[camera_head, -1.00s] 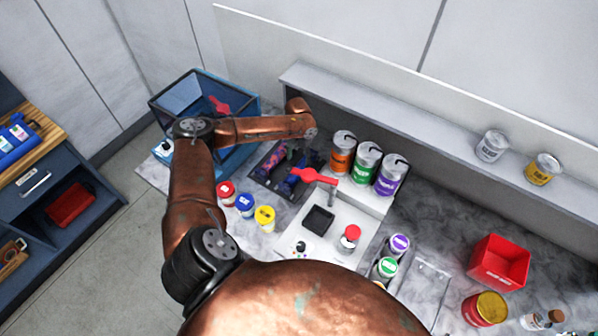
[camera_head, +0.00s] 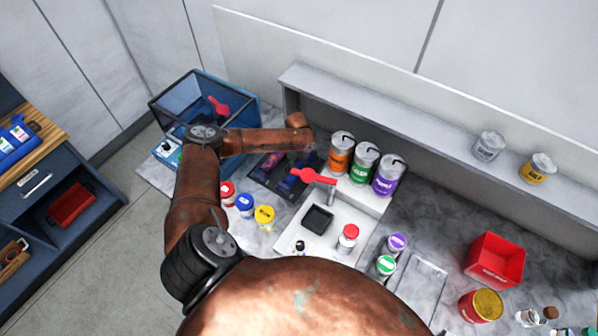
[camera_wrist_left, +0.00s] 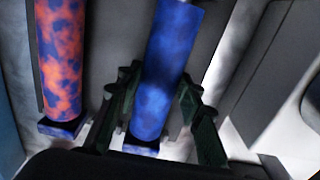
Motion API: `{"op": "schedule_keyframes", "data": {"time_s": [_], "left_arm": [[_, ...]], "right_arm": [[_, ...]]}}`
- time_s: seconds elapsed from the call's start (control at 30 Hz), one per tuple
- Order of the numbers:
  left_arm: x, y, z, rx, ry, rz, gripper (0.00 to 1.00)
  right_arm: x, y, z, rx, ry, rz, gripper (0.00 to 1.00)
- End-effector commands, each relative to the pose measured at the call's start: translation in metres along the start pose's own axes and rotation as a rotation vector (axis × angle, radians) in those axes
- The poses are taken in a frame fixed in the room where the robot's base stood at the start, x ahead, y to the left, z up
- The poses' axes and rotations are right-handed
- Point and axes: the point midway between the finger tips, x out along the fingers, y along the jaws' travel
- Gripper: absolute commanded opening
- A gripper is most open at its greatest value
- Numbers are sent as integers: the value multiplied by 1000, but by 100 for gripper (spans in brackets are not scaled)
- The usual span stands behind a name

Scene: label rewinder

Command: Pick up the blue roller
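The blue roller (camera_wrist_left: 168,62) stands out in the left wrist view, with its lower end on a small dark blue block. My left gripper (camera_wrist_left: 157,95) is open, with one green-black finger on each side of the blue roller. Its fingers do not look closed on it. A purple and orange mottled roller (camera_wrist_left: 62,55) lies beside it on the left. In the head view the blue roller (camera_head: 287,185) shows in a dark tray (camera_head: 262,182), partly hidden by my left arm. My left gripper is hidden there. My right gripper is not in view.
A white machine with a red lever (camera_head: 313,176) stands just right of the tray. Orange, green and purple cans (camera_head: 365,164) stand behind it. Small red, blue and yellow-lidded jars (camera_head: 245,204) stand in front of the tray. A blue glass-sided bin (camera_head: 240,104) is at left.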

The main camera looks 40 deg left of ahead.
Motion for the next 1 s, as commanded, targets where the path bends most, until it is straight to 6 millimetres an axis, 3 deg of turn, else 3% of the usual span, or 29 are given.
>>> {"op": "schedule_keyframes", "data": {"time_s": [0.47, 1.0], "left_arm": [[0, 1, 0, -1, 0, 1, 0], [-5, 1, 2, -1, -5, 1, 0]], "right_arm": [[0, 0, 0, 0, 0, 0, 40], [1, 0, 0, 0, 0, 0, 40]]}}
